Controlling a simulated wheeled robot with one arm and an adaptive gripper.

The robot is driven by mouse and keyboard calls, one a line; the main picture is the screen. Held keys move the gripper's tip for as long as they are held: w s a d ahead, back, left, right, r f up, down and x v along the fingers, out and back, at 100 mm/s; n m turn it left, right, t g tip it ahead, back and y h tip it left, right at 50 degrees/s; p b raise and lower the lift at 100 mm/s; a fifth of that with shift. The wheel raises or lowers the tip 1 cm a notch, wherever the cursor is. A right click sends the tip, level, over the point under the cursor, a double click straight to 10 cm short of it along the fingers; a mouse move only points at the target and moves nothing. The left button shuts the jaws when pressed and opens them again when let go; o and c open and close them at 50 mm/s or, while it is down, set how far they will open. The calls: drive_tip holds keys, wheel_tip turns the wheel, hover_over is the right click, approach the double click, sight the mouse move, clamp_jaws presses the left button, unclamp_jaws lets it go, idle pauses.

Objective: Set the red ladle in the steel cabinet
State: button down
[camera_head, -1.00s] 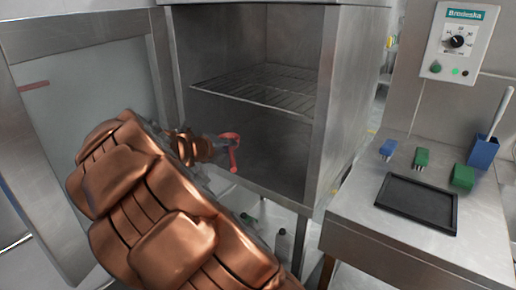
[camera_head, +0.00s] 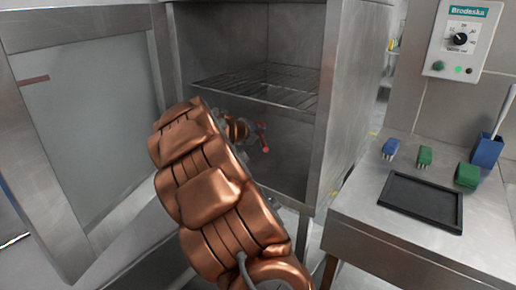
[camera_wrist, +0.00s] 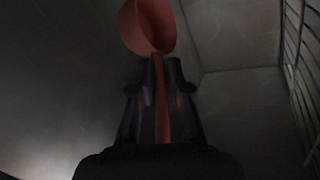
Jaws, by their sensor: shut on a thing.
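The steel cabinet (camera_head: 343,110) stands open at the centre, with a wire rack (camera_head: 262,86) across its middle. My gripper (camera_wrist: 160,85) is shut on the handle of the red ladle (camera_wrist: 150,25), whose bowl shows beyond the fingertips in the wrist view. In the head view the ladle (camera_head: 263,138) is a small red shape at the end of my copper-coloured arm. It is in the cabinet's opening, below the rack level. My arm hides the lower left of the opening and most of my gripper. Whether the ladle touches the cabinet floor cannot be told.
The cabinet door (camera_head: 80,140) is swung open on the left. To the right, a steel table (camera_head: 350,205) holds a black tray (camera_head: 420,203), blue and green brushes and a blue holder (camera_head: 486,150). A control box (camera_head: 461,40) is on the wall.

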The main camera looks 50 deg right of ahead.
wheel_tip(320, 180, down, 5)
drive_tip(key=shift+s+r+b, duration=0.1)
drive_tip(key=shift+b, duration=0.8)
drive_tip(key=shift+d+f, duration=0.2)
drive_tip(key=shift+f, duration=0.2)
drive_tip(key=shift+r, duration=0.1)
drive_tip(key=c, duration=1.1)
unclamp_jaws()
